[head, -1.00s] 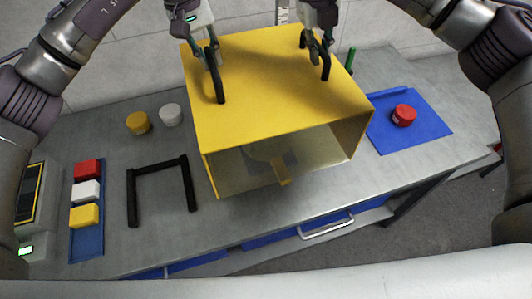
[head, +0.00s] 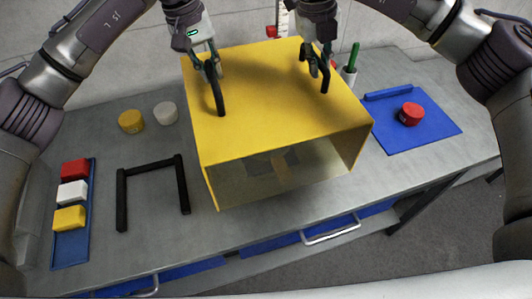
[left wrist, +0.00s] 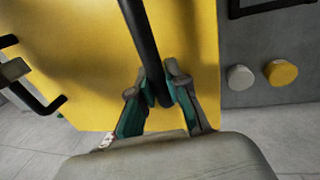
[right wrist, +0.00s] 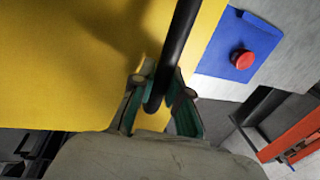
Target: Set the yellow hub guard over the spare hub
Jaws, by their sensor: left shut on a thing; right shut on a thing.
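The yellow hub guard (head: 275,95) is a box with an open front, in the middle of the head view above the workbench. It has two black bar handles on top. My left gripper (head: 209,66) is shut on the left handle (left wrist: 139,35), and my right gripper (head: 314,58) is shut on the right handle (right wrist: 181,35). Through the open front, a dim grey part with a tan piece (head: 280,172) shows inside; it may be the spare hub, mostly hidden by the guard. I cannot tell whether the guard's lower edge touches the bench.
A black U-shaped frame (head: 151,162) and a blue tray (head: 70,254) with red, white and yellow blocks lie left. Yellow (head: 131,121) and white (head: 166,113) round pieces stand behind. A blue mat (head: 430,133) with a red knob (head: 411,114) lies right.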

